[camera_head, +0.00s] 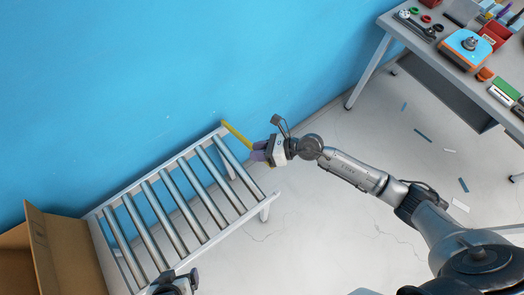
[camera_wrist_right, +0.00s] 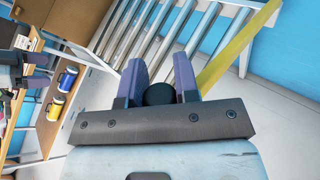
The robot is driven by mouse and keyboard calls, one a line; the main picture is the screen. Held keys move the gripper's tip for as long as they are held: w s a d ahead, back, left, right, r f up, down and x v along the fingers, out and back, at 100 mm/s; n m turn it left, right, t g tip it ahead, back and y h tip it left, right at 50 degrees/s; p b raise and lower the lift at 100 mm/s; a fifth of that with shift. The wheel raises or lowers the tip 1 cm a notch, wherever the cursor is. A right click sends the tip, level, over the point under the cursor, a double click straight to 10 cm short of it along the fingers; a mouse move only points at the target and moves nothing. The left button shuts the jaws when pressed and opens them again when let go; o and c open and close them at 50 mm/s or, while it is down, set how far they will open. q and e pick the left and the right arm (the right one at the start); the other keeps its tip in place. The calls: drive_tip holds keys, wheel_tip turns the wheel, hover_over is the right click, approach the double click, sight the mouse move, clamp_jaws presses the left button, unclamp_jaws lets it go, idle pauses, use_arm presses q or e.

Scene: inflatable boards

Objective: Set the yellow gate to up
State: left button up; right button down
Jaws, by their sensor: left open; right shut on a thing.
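The yellow gate (camera_head: 236,133) is a slim bar at the right end of the roller conveyor (camera_head: 150,177). It runs from the conveyor's far corner toward my right gripper (camera_head: 258,153). In the right wrist view the yellow gate (camera_wrist_right: 238,45) slants down to the right-hand purple finger. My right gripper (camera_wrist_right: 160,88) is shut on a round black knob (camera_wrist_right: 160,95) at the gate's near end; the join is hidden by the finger. My left gripper (camera_head: 180,284) is open at the bottom edge, by the conveyor's near side, and partly cut off.
A cardboard box (camera_head: 48,245) stands at the conveyor's left end. A blue wall (camera_head: 130,80) runs behind. A cluttered workbench (camera_head: 455,60) is at the upper right. The floor between has small scraps. The right wrist view shows yellow-and-blue containers (camera_wrist_right: 62,90) at left.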

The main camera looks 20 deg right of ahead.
drive_tip(key=shift+w+a+r+p, duration=0.2)
drive_tip(key=shift+w+r+p, duration=0.9)
drive_tip(key=shift+p, duration=0.4)
drive_tip(key=shift+s+r, duration=0.1)
